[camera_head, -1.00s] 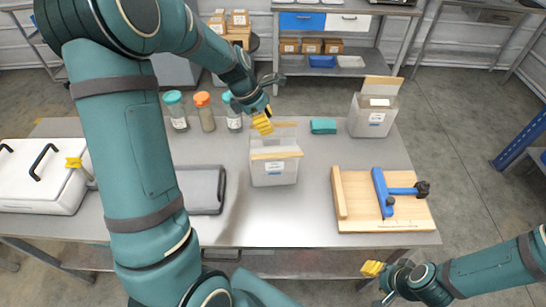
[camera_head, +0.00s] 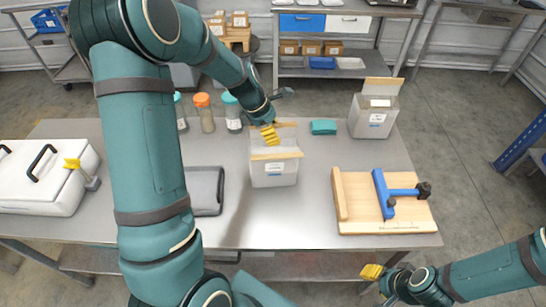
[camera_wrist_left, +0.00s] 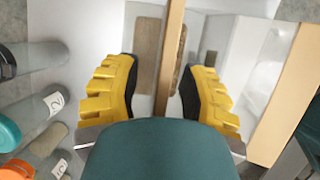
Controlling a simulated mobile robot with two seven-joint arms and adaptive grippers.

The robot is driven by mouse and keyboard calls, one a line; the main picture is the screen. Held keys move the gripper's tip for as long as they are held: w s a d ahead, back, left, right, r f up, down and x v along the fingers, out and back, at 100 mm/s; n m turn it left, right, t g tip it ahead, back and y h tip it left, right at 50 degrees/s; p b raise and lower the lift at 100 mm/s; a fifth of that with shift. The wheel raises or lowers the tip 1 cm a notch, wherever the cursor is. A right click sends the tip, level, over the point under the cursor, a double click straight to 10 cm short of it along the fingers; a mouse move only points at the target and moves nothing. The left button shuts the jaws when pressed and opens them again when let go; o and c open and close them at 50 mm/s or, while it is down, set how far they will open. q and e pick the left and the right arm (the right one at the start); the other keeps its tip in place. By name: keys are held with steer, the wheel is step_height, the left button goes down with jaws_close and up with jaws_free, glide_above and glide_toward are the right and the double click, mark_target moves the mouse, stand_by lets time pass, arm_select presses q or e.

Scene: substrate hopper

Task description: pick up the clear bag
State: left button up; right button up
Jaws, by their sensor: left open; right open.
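A clear bag (camera_head: 273,173) with a white label and tan rim strips stands upright and open in the middle of the table. My left gripper (camera_head: 270,136) is open, low over the bag's back part. In the left wrist view, its yellow fingers (camera_wrist_left: 160,92) stand apart on either side of a tan rim strip (camera_wrist_left: 172,50); I cannot tell if they touch it. Brownish contents show through or inside the bag near the strip. A similar labelled bag (camera_head: 372,122) stands at the back right. My right gripper (camera_head: 372,271) is open and empty, in front of the table's front edge.
Jars with orange (camera_head: 201,99) and teal lids stand left of the bag, close to my left gripper. A teal block (camera_head: 323,127) lies right of it. A wooden board (camera_head: 400,215) with a blue clamp lies at right, a grey tray (camera_head: 205,188) and white case (camera_head: 40,195) at left.

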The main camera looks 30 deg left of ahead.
arm_select(q)
steer(key=shift+f, duration=0.1)
jaws_close()
stand_by(0.5)
